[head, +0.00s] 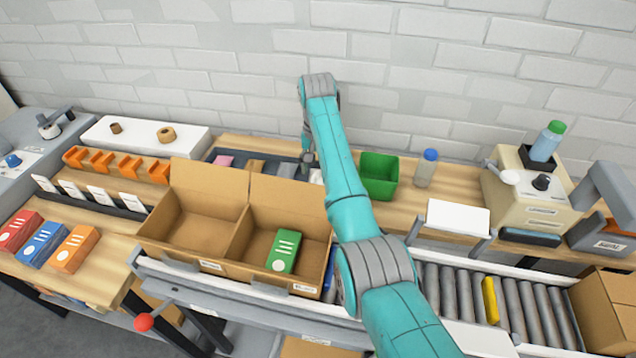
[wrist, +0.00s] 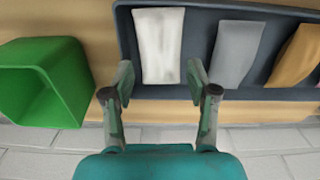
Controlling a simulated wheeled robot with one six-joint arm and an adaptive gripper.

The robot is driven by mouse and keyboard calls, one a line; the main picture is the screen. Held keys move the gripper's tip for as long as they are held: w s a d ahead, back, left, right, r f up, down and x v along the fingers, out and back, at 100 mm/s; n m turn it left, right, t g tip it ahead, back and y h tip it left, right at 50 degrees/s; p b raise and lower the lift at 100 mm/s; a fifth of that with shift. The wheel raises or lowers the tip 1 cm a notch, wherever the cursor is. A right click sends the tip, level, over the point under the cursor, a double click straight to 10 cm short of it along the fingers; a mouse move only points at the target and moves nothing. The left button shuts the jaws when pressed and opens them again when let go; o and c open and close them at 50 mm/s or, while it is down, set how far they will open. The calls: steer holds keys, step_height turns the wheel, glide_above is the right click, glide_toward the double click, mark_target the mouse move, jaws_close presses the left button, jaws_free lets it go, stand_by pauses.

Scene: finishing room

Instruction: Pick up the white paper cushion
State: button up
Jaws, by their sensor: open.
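The white paper cushion (wrist: 158,45) lies in a dark tray (wrist: 198,35) in the wrist view, at the end nearest the green bin. A small part of it shows in the head view (head: 316,177), mostly hidden by my arm. My gripper (wrist: 161,80) is open and empty. Its two fingertips are on either side of the cushion's near end in the wrist view, with clear gaps. I cannot tell the height of the fingertips above it. In the head view my gripper (head: 307,162) is over the tray near the wall.
A grey cushion (wrist: 240,52) and a brown one (wrist: 298,55) lie beside the white one in the tray. A green bin (head: 379,176) stands close to the tray, with a blue-capped bottle (head: 426,168) beyond. A cardboard box (head: 196,215) stands in front.

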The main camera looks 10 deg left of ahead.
mark_target(317, 183)
steer(key=shift+f, duration=2)
steer(key=shift+c, duration=0.2)
steer(key=c, duration=0.4)
steer(key=shift+c, duration=0.2)
steer(key=shift+r, duration=0.1)
